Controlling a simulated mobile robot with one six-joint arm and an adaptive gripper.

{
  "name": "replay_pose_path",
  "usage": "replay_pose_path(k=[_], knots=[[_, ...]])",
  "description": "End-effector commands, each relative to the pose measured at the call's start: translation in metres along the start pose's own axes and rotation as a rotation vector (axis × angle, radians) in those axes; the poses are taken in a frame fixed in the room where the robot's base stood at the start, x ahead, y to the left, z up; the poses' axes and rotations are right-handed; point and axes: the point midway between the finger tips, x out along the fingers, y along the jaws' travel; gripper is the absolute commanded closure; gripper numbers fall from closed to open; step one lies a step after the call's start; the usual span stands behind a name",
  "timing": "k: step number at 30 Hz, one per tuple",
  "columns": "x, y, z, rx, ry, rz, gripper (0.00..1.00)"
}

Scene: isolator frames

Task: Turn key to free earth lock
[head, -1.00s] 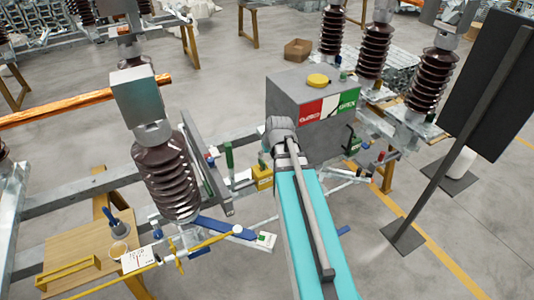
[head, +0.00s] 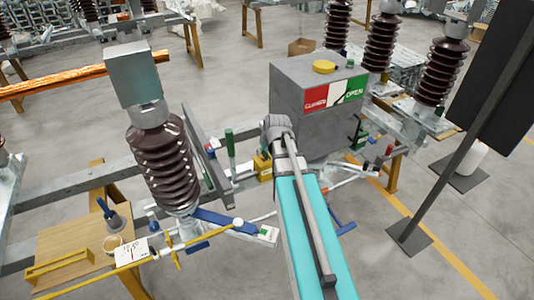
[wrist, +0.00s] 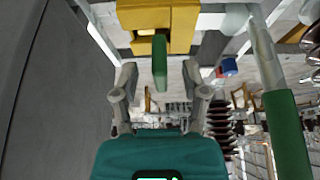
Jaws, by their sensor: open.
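The yellow lock block (wrist: 158,28) is at the top of the wrist view. A green, flat, upright piece, which looks like the key (wrist: 160,62), sticks out from it towards me. My gripper (wrist: 162,84) is open, with one finger on each side of the green piece's lower end. I see no finger clearly touching it. In the head view the yellow lock block (head: 263,165) stands left of my turquoise arm, below the grey drive box (head: 300,90). My gripper's fingers are hidden there behind my arm.
A green-handled lever (wrist: 288,135) stands close on the right in the wrist view, and in the head view its green handle (head: 230,143) is left of the lock. A brown insulator (head: 163,165) stands further left. A black panel (head: 495,85) is at right.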

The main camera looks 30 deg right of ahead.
Motion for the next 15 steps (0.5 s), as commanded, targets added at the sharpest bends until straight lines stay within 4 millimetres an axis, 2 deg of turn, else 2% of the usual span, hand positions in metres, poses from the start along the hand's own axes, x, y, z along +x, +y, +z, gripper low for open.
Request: replay_pose_path(k=[1, 6, 15], knots=[[0.009, 0.000, 0.001, 0.000, 0.000, 0.000, 0.43], [0.017, 0.000, 0.001, 0.000, 0.000, 0.000, 0.43], [0.019, 0.000, 0.000, 0.000, 0.000, 0.000, 0.43]])
